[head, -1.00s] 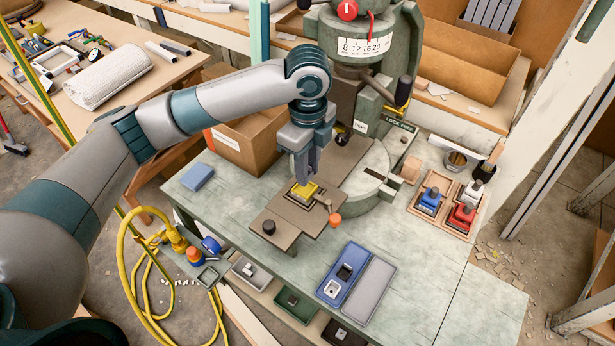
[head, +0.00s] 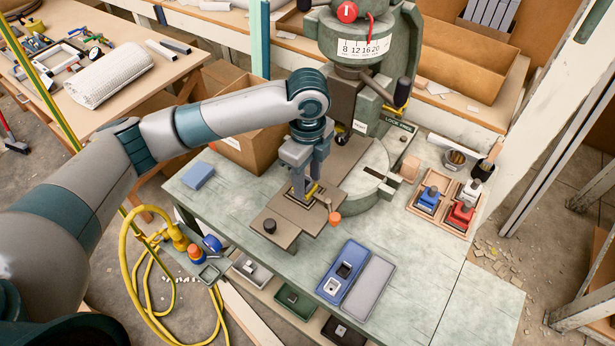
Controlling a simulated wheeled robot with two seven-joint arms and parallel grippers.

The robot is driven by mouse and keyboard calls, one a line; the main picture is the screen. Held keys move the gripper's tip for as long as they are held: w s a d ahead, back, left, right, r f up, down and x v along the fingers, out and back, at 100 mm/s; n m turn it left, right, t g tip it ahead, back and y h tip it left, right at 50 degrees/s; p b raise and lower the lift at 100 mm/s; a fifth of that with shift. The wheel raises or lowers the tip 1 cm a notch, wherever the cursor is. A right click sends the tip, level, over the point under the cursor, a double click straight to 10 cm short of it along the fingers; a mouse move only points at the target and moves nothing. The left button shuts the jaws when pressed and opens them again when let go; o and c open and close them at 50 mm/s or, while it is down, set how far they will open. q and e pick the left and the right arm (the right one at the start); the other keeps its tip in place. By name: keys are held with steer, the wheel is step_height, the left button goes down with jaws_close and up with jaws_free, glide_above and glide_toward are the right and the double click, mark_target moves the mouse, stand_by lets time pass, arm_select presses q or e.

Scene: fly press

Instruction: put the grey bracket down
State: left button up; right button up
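I cannot make out a grey bracket for certain; any part between or under the fingertips is hidden or too small to tell. I cannot tell whether the fingers are shut on something. The green fly press (head: 365,42) stands just behind the gripper. My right gripper is not in view.
A blue tray (head: 331,288) with a black and a white piece lies in front, beside a grey pad (head: 369,287). Blue and red stamps (head: 428,199) stand at the right. An orange knob (head: 334,218) and black knob (head: 269,227) flank the nest.

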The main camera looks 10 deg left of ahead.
mark_target(308, 184)
arm_select(q)
steer(key=shift+r, duration=0.1)
steer(key=shift+r, duration=0.45)
step_height(308, 184, up, 11)
steer(key=b, duration=0.3)
steer(key=shift+r+b, duration=0.15)
steer(key=shift+b, duration=0.15)
stand_by(0.4)
